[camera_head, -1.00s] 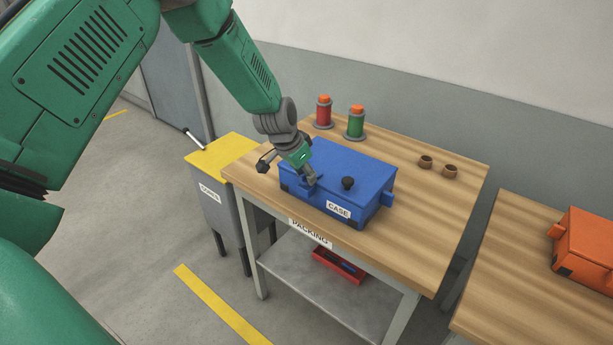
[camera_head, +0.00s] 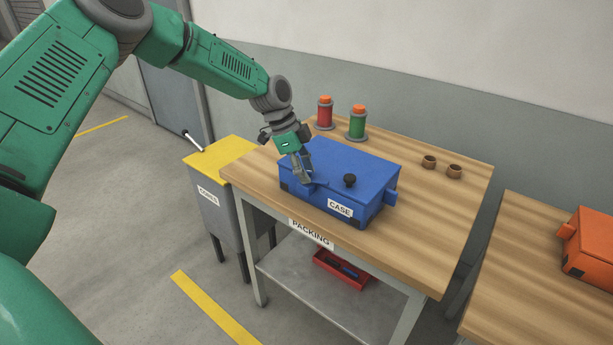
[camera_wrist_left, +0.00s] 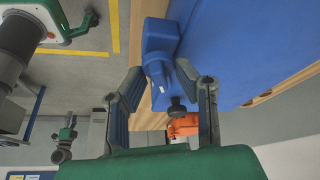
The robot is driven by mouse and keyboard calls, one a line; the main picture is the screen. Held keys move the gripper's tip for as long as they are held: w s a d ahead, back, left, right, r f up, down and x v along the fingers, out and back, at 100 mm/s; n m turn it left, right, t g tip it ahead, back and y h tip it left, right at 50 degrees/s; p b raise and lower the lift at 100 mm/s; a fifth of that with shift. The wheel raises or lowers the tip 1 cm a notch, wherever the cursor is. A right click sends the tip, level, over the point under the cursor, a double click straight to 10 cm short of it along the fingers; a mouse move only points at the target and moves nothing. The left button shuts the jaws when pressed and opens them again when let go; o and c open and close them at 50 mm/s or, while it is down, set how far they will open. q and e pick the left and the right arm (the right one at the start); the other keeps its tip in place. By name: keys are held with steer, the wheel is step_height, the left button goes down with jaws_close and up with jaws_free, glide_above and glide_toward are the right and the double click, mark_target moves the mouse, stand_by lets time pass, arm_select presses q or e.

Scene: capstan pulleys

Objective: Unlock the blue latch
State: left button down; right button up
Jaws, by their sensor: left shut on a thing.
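The blue case (camera_head: 345,165) labelled CASE stands closed on the packing table, with a black knob (camera_head: 350,180) on it. My left gripper (camera_head: 304,179) is at the front left part of the case, its fingers pointing down. In the left wrist view the fingers are on either side of a blue latch piece (camera_wrist_left: 158,72) beside the case wall (camera_wrist_left: 232,50), and the gripper is shut on it. The fingers partly hide the latch in the head view, so I cannot tell whether it is locked. My right gripper is not in view.
Red (camera_head: 325,113) and green (camera_head: 357,123) spools stand behind the case, with two small brown cups (camera_head: 441,166) to the right. An orange case (camera_head: 590,245) is on another table. A grey cabinet with a yellow top (camera_head: 220,157) adjoins on the left.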

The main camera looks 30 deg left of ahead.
arm_select(q)
steer(key=m+g+b, duration=0.1)
steer(key=m, duration=0.3)
steer(key=shift+f+m+g, duration=0.1)
steer(key=shift+m+g, duration=0.2)
steer(key=shift+g, duration=0.1)
steer(key=shift+b, duration=0.3)
steer(key=c, duration=1.2)
jaws_free()
steer(key=shift+a, duration=0.1)
steer(key=shift+v, duration=5.9)
